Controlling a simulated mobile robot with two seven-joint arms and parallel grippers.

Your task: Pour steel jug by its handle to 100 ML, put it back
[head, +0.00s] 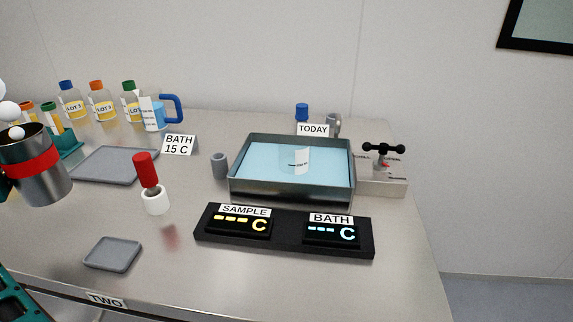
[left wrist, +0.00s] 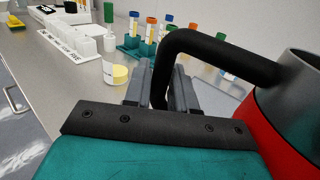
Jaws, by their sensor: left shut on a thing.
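The steel jug (head: 35,178) with a red band stands upright at the left edge of the head view. I cannot tell whether its base touches the table. In the left wrist view, its red and steel body (left wrist: 285,110) is at the right. My left gripper (left wrist: 165,88) is shut on its black handle (left wrist: 215,42). A clear vessel with a white scale strip (head: 300,160) is in the water of the steel bath (head: 290,192). A scaled jug with a blue handle (head: 172,108) stands at the back and holds blue liquid. My right gripper is not in view.
White balls (head: 8,111) show above the steel jug. Lot bottles (head: 102,103) stand at the back left. A red-topped tool in a white holder (head: 156,201), a grey cup (head: 219,166) and a display panel (head: 285,240) surround the bath's near side. A grey pad (head: 113,254) lies in front.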

